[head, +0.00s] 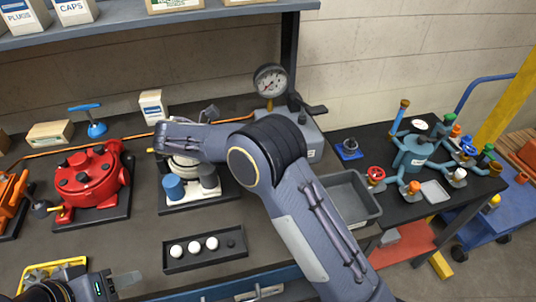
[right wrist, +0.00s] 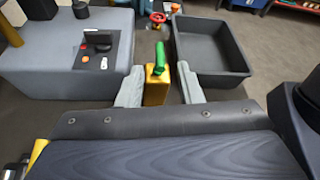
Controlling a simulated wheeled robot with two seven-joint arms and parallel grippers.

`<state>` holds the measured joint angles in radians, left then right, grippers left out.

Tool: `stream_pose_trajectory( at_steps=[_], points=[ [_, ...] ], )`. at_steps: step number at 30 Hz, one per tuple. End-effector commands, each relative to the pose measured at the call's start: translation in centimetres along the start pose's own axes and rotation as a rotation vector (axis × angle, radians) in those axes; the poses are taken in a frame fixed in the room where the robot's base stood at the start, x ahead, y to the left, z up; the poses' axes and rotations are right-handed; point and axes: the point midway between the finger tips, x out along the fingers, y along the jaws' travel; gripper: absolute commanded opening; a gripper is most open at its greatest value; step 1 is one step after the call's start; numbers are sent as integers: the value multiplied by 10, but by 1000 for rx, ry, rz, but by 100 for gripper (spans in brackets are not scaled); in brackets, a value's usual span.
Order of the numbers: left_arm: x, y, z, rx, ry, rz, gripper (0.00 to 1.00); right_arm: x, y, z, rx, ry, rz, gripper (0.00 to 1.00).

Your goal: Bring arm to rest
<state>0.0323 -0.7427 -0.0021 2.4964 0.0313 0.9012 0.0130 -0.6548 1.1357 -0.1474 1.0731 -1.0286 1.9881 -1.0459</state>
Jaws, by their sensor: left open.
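My left gripper (head: 112,286) is at the bottom left in the head view, open and empty above the bench. My right arm (head: 300,215) reaches in from the lower right and bends left over the bench.
A grey box with a gauge (head: 308,135) and a grey bin (head: 368,212) stand near my right arm. A red motor (head: 88,177) is at left. A tray with white balls (head: 203,262) lies in front. A shelf (head: 160,22) overhangs the back; a teal manifold (head: 412,158) is right.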

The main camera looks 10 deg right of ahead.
Motion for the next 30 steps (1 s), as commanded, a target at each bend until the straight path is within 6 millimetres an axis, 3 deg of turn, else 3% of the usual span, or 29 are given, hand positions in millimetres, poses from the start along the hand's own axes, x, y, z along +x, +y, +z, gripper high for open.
stream_pose_trajectory(
  at_steps=[5,19,25,30],
  points=[
    [1,0,0,0,0,0,47,-9,0,0,1,1,0,33],
    [1,0,0,0,0,0,47,-6,-1,3,7,15,-3,33],
    [1,0,0,0,0,0,47,31,-16,32,101,200,-27,33],
    [1,0,0,0,0,0,47,78,-52,56,273,477,-82,33]
  ],
)
